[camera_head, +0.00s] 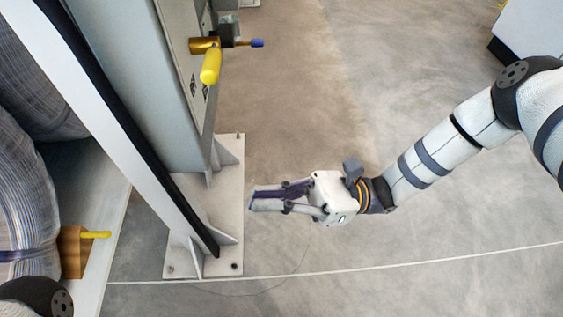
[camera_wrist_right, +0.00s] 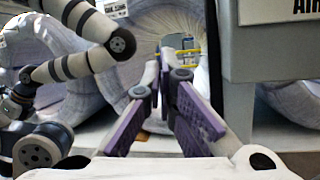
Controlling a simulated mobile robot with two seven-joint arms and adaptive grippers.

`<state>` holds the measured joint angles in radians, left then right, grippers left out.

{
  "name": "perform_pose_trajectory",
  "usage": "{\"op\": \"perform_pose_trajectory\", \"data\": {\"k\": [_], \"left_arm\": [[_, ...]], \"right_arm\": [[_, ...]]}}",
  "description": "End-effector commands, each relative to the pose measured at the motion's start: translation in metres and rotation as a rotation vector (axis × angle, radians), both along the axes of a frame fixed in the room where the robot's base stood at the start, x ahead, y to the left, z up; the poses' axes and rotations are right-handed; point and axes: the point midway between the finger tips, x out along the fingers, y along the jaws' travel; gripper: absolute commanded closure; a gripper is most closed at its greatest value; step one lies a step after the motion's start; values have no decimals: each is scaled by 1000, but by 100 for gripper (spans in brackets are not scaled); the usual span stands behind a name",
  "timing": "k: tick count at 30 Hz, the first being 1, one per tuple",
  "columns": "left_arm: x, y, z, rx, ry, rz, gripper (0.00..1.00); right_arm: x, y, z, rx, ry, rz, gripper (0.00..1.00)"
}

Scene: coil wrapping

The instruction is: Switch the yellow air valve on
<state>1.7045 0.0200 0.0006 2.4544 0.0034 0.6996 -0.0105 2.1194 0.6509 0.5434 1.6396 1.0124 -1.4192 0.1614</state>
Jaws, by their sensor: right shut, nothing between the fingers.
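The yellow air valve handle (camera_head: 211,65) hangs from a brass fitting (camera_head: 204,45) on the side panel of the grey column in the head view. The handle points down and toward me in the picture. My right gripper (camera_head: 252,198) is below and to the right of the valve, clear of it, fingers pointing left over the column's foot plate. It is shut and empty; its purple-padded fingers also show in the right wrist view (camera_wrist_right: 168,72). The valve cannot be made out in the wrist view. My left gripper is not visible; only a left arm joint shows at bottom left.
The grey column (camera_head: 160,110) stands on a bolted foot plate (camera_head: 228,225) with ribs. A blue-tipped part (camera_head: 257,43) sticks out beside the valve.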

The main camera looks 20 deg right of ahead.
Motion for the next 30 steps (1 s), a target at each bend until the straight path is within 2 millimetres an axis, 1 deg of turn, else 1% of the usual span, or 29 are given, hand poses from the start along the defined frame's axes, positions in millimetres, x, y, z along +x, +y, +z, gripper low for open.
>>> {"op": "perform_pose_trajectory", "data": {"k": [1, 3, 6, 10, 17, 20, 23, 30], "left_arm": [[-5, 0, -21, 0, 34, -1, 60], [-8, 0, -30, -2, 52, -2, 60], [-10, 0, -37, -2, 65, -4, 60], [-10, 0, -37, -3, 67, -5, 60], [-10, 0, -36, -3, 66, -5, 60], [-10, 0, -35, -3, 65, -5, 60], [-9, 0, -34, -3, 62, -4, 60], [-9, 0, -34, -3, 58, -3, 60]], "right_arm": [[26, -18, -15, 73, -12, -69, 100], [51, -41, -6, 166, -48, -146, 100], [70, -64, 5, 250, -91, -210, 100], [77, -73, 15, 287, -111, -234, 100], [76, -72, 17, 286, -111, -231, 100], [77, -68, 20, 286, -112, -230, 100], [80, -55, 30, 288, -111, -226, 100], [94, -14, 60, 285, -111, -225, 100]]}}
